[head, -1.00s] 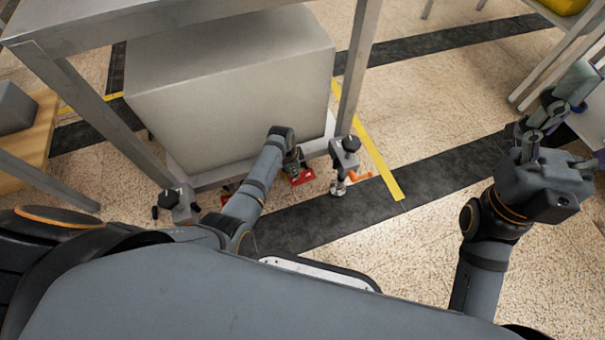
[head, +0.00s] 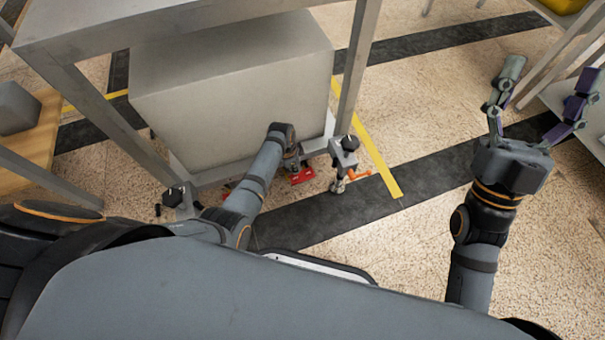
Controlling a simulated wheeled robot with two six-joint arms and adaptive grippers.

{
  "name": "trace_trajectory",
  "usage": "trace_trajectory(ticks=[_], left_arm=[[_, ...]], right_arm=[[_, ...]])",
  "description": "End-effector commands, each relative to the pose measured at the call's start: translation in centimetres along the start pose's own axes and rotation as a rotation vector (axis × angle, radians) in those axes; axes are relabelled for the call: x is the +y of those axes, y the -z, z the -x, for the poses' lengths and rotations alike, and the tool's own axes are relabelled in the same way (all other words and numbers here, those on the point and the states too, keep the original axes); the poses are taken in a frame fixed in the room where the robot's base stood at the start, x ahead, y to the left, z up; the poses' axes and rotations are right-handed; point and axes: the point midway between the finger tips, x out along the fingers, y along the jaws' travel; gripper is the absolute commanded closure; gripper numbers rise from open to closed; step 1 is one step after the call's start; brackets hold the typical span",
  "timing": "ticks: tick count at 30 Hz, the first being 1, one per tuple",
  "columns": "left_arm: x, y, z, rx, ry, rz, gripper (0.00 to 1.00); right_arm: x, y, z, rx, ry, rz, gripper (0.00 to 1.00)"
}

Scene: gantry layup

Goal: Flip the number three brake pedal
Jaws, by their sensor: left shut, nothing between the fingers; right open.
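A red brake pedal (head: 302,176) sits low at the front edge of the gantry's base, just below my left gripper. My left gripper (head: 293,162) points down beside it, shut and empty, mostly hidden by its own wrist; I cannot tell whether it touches the pedal. A bit of another red part (head: 226,194) shows left of my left forearm. An orange pedal (head: 357,175) sticks out to the right from the caster at the right corner. I see no pedal numbers. My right gripper (head: 549,78) is open and empty at the right, fingers pointing up.
The grey gantry frame (head: 353,75) stands around a large grey block (head: 235,95). A black-knobbed corner foot (head: 345,150) is close right of my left gripper. A table (head: 575,108) is behind my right gripper. Open floor (head: 420,150) lies between.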

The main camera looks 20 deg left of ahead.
Motion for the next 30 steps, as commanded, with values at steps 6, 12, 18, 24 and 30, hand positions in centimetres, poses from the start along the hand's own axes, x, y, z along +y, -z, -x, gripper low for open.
trace_trajectory(ticks=[6,12,18,24,30], left_arm=[[0.0,0.0,0.3,0.000,0.000,0.000,1.00],[0.0,0.1,0.5,0.000,0.000,0.000,1.00],[0.0,0.1,0.7,0.000,0.000,0.000,1.00],[0.0,0.1,0.9,0.000,0.000,0.000,1.00],[0.0,0.1,1.0,0.000,0.000,0.000,1.00]], right_arm=[[0.1,-1.9,0.3,-0.090,-0.005,-0.006,0.27],[0.1,-3.7,0.9,-0.171,-0.009,-0.011,0.27],[0.2,-5.5,1.6,-0.251,-0.012,-0.017,0.27],[0.2,-7.2,2.5,-0.332,-0.015,-0.022,0.27],[0.1,-8.8,3.5,-0.412,-0.017,-0.028,0.27]])
